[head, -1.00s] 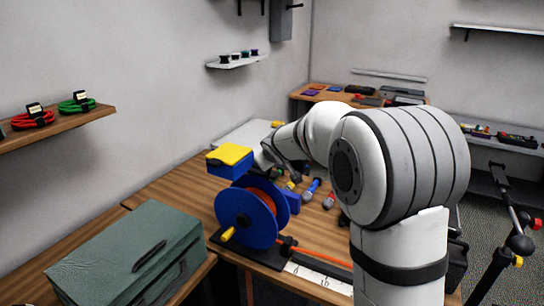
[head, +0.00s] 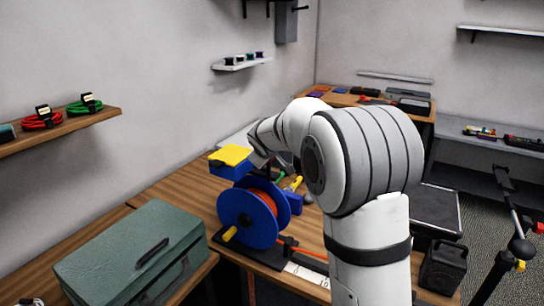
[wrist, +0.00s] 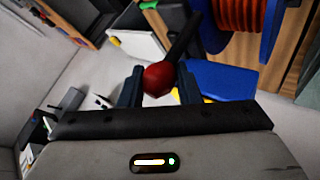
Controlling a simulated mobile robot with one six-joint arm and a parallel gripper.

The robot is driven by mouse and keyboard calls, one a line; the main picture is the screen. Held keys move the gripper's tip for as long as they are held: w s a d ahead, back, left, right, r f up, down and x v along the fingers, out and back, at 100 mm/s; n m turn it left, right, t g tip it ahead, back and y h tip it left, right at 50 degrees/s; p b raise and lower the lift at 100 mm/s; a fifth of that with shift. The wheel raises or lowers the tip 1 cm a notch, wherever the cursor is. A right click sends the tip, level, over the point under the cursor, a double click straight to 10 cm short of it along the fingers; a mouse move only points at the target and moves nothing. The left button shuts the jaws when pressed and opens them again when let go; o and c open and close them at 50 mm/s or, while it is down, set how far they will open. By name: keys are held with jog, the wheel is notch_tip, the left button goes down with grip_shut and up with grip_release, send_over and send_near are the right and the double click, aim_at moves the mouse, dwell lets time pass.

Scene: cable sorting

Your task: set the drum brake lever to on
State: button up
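The blue cable drum (head: 243,218) with orange cable stands on a black base on the wooden bench. It also shows at the top of the wrist view (wrist: 208,25). A lever with a red ball knob (wrist: 158,78) and a dark rod (wrist: 184,38) shows in the wrist view; I take it for the brake lever. My gripper (wrist: 160,80) has its two fingers apart, one on each side of the knob. I see no clear grip on it. In the head view, the lever and fingertips are hidden or too small to make out.
A yellow-topped blue box (head: 230,160) is behind the drum. A green case (head: 135,255) lies at the front left. A yellow-handled tool (head: 294,184) is right of the drum. A black case (head: 436,210) and a speaker-like box (head: 443,265) are at the right.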

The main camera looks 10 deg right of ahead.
jog(key=o, duration=0.4)
jog(key=shift+a+f, duration=0.15)
jog(key=shift+f, duration=0.1)
jog(key=shift+o, duration=0.2)
jog(key=shift+r, duration=0.1)
jog(key=shift+r, duration=0.1)
jog(key=b+v, duration=0.1)
jog(key=v, duration=0.6)
jog(key=shift+s+r, duration=0.2)
jog(key=shift+s, duration=0.05)
jog(key=s+d+f+m+g, duration=0.1)
jog(key=s+f+m+g, duration=0.1)
jog(key=s, duration=1)
jog(key=s+d+f+m+g+y, duration=0.1)
jog(key=s+f, duration=0.4)
jog(key=s, duration=0.7)
jog(key=s+d+f+m+g, duration=0.3)
jog(key=s+m, duration=0.1)
jog(key=s, duration=0.8)
jog(key=shift+s+d+f+m+g, duration=0.2)
jog(key=shift+s+f+m+g, duration=0.1)
jog(key=shift+f+g, duration=0.1)
